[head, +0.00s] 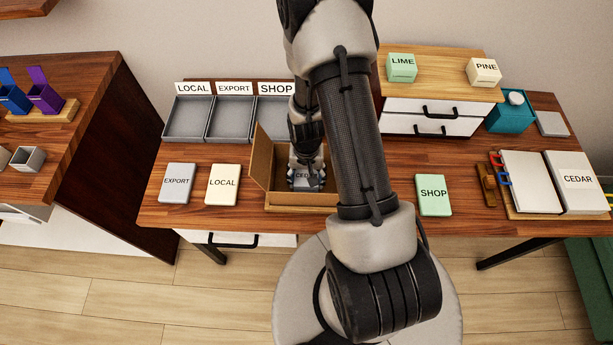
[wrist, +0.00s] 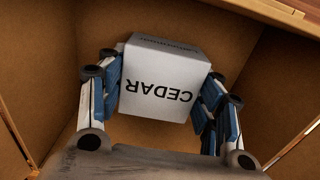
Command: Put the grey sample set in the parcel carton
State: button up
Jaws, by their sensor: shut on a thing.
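A light grey box marked CEDAR (wrist: 160,80) is between the fingers of my gripper (wrist: 160,95) in the wrist view, and the fingers are shut on its two sides. The parcel carton (head: 290,209) is an open brown cardboard box on the table, with its left flap standing up. My gripper (head: 306,178) reaches down into the carton in the head view, and the box shows only in part there. Carton walls surround the box in the wrist view. I cannot tell whether the box touches the carton floor.
A grey EXPORT packet (head: 176,184) and a cream LOCAL packet (head: 222,185) lie left of the carton. A green SHOP packet (head: 433,195) lies to the right. Labelled grey trays (head: 230,120) stand behind. A drawer unit (head: 430,118) stands at the back right. My arm hides the table's middle.

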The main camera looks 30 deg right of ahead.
jog(key=o, duration=1.2)
jog(key=shift+c, duration=0.2)
notch_tip(320, 180, up, 12)
jog(key=p, duration=0.4)
notch_tip(320, 180, up, 11)
jog(key=n+t, duration=0.1)
jog(key=n, duration=0.1)
send_over(306, 176)
jog(key=a, duration=0.2)
notch_tip(306, 176, up, 7)
jog(key=s+a+n+t, duration=0.1)
jog(key=a, duration=0.2)
jog(key=s+a+r+n+t, duration=0.1)
jog(key=s+a+r+n, duration=0.1)
jog(key=s+r, duration=0.4)
jog(key=s+a+r+n+t, duration=0.1)
jog(key=s+a+r, duration=0.2)
jog(key=s+r, duration=0.3)
jog(key=shift+s+a+r+n+t, duration=0.25)
jog(key=shift+s+r+n+t, duration=0.05)
jog(key=shift+r+n, duration=0.1)
